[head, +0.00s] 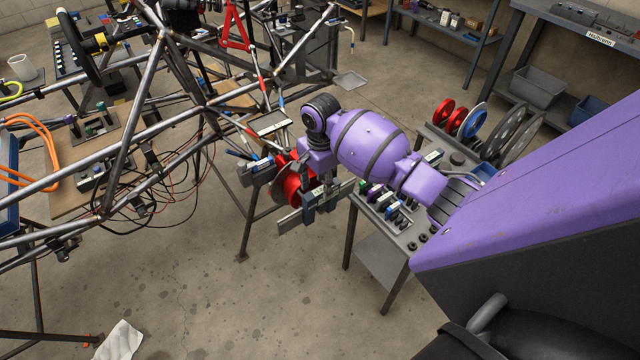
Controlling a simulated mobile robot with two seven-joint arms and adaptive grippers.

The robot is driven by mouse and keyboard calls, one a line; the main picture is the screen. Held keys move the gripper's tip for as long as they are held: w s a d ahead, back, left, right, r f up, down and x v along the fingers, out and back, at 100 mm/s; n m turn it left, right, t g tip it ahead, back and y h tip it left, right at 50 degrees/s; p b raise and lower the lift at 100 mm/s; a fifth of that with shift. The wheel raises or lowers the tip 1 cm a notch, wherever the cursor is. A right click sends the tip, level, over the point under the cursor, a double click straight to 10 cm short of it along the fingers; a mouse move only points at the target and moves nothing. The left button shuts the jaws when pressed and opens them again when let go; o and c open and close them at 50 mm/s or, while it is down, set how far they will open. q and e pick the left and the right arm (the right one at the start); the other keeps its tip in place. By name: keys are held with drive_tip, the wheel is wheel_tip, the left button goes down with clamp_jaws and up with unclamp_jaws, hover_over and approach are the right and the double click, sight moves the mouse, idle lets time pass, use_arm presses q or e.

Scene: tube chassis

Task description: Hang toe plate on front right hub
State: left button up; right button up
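My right gripper (318,203) reaches in from the right on its purple arm and points down beside the chassis. Its dark fingers appear shut on a long, narrow grey plate (289,223), which I take as the toe plate. The plate slants up to the right. Behind it is the red round hub (291,186) at the chassis corner, partly covered by the gripper and plate. I cannot tell whether plate and hub touch. My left gripper is not in view.
The steel tube chassis (130,140) fills the left, with loose red wires hanging below. A parts cart (385,262) with discs and small items stands right of the hub, under my arm. A white cloth (119,340) lies on the floor. The floor in front is mostly clear.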

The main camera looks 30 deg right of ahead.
drive_tip(key=shift+s, duration=0.1)
wheel_tip(320, 180, up, 12)
idle(0.5)
idle(0.5)
